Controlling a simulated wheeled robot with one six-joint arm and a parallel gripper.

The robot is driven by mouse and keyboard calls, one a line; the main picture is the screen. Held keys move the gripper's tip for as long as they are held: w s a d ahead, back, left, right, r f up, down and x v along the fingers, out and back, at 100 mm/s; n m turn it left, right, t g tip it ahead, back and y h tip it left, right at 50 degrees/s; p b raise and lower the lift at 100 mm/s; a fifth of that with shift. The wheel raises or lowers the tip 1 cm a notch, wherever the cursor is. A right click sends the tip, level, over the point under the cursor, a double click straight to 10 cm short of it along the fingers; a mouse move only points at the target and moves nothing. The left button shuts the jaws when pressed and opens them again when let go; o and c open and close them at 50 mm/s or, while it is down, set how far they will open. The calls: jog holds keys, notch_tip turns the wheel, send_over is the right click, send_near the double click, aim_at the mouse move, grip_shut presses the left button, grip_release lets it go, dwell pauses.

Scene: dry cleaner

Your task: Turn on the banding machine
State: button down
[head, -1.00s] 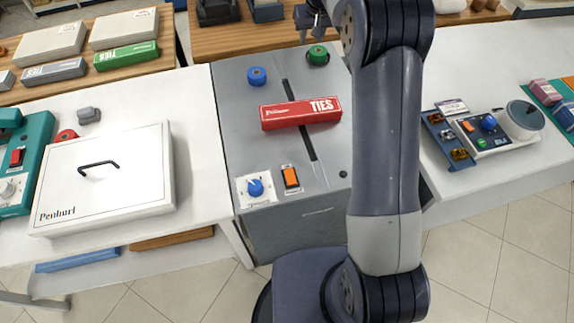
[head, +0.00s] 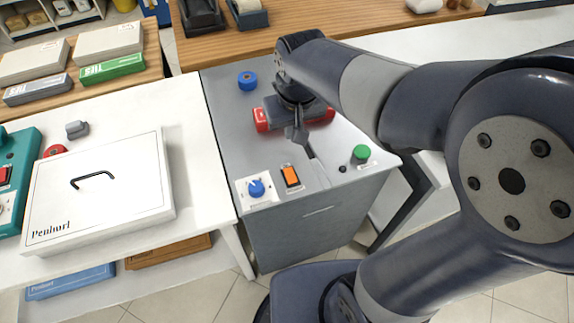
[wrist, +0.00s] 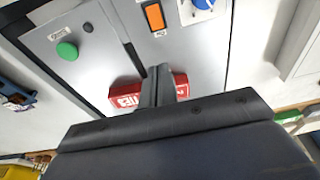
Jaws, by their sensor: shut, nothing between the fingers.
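The grey banding machine (head: 225,130) stands in the middle of the head view. On the near part of its top are an orange rocker switch (head: 291,175) and a blue dial (head: 256,188); a green button (head: 361,152) is at the near right. The wrist view also shows the switch (wrist: 155,16), the dial (wrist: 203,3) and the green button (wrist: 67,51). A red ties box (head: 261,120) lies across the machine, partly hidden by my gripper (head: 299,136). My gripper is shut and empty over the box, apart from the switch. I cannot tell the switch's position.
A blue roll (head: 247,81) sits at the machine's back left. A white lidded box (head: 120,200) and a teal device (head: 22,170) are on the white table to the left. A wooden counter (head: 330,30) runs behind. The machine top around the switch is clear.

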aim_at(287, 168)
jog(key=shift+s+f, duration=0.25)
jog(key=shift+s, duration=0.5)
jog(key=w+f, duration=0.1)
jog(key=f, duration=0.8)
jog(key=w+f, duration=0.1)
jog(key=f, duration=0.3)
jog(key=shift+w+a+f+b, duration=0.3)
jog(key=shift+f+b, duration=0.05)
jog(key=shift+b, duration=0.05)
jog(key=shift+w+f+g, duration=0.2)
jog(key=shift+f+g, duration=0.1)
jog(key=shift+g, duration=0.1)
jog(key=shift+s+r+p, duration=0.1)
jog(key=shift+s+p, duration=0.05)
jog(key=shift+p, duration=0.15)
